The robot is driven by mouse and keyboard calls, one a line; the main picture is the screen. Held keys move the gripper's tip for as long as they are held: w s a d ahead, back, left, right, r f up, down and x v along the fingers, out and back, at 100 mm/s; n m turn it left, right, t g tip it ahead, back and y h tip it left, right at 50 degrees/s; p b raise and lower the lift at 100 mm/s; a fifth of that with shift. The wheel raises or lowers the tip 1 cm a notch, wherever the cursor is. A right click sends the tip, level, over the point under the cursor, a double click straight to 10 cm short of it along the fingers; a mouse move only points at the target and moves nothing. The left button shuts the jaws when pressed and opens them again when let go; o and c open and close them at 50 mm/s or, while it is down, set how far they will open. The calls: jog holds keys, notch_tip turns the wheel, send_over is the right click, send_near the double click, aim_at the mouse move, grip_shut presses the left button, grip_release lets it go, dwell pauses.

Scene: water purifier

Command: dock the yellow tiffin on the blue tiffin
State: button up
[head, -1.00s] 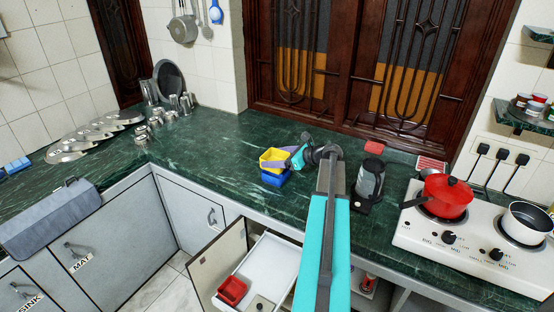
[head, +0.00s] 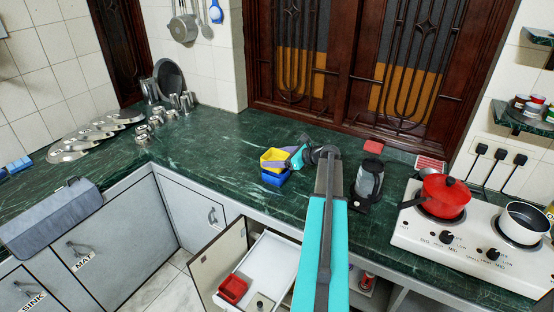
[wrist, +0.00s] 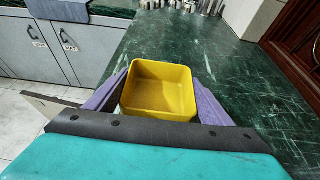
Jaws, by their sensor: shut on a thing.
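The yellow tiffin (head: 272,157) is an open square box, and it also shows in the wrist view (wrist: 160,88), upright between the two purple fingers. My gripper (head: 290,156) is shut on it; its fingers also show in the wrist view (wrist: 158,98). The blue tiffin (head: 274,177) is on the green counter directly below the yellow one in the head view. The two look stacked or nearly touching; I cannot tell whether there is a gap. The blue tiffin is hidden in the wrist view.
The green counter (head: 215,150) is clear to the left of the tiffins. A blender-like appliance (head: 368,180) and a white stove (head: 465,243) with a red pot (head: 446,197) stand to the right. An open drawer (head: 268,262) holding a red box (head: 232,289) juts out below.

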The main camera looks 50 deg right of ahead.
jog(key=shift+f+p, duration=0.3)
jog(key=shift+f, duration=0.65)
jog(key=shift+f, duration=0.2)
jog(key=o, duration=1.1)
jog(key=shift+r, duration=0.15)
jog(key=shift+r, duration=0.15)
jog(key=b+v, duration=0.3)
jog(key=v, duration=0.9)
jog(key=shift+b, duration=0.3)
